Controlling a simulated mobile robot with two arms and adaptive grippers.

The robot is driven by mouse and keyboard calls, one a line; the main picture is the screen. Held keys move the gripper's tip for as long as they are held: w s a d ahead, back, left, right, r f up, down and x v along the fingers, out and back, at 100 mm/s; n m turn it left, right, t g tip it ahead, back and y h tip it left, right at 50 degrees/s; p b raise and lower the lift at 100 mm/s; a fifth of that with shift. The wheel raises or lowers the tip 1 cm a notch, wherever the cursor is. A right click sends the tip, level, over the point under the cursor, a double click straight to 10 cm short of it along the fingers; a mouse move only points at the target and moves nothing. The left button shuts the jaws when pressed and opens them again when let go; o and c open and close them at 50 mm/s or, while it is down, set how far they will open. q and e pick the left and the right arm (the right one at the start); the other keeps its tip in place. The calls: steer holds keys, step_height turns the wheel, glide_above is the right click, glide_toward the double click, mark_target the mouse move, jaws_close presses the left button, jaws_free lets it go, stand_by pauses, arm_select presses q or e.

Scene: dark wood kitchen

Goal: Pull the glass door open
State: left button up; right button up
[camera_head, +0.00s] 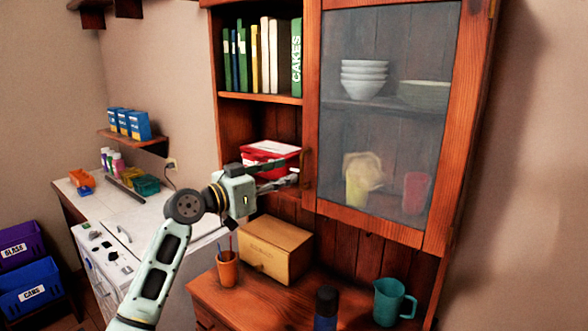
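The glass door (385,200) of the wooden cabinet has a wood frame around a see-through pane and looks closed. Its dark, curved handle (307,169) is on the left side of the frame. My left gripper (294,168) reaches in from the left, in front of the open shelf. Its two fingers are apart, with their tips close to the handle's left side. I cannot tell whether they touch the handle. My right gripper is not in view.
Bowls (364,80) and cups stand behind the glass. Below, the counter holds a bread box (276,250), a terracotta pot (228,269), a dark bottle (326,310) and a teal pitcher (392,302). Books (262,55) and a red container (268,150) fill the open shelves.

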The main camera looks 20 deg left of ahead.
arm_select(q)
steer(key=p+x, duration=0.1)
steer(key=x, duration=0.3)
steer(key=shift+w+d, duration=0.1)
steer(key=shift+c, duration=0.4)
jaws_close()
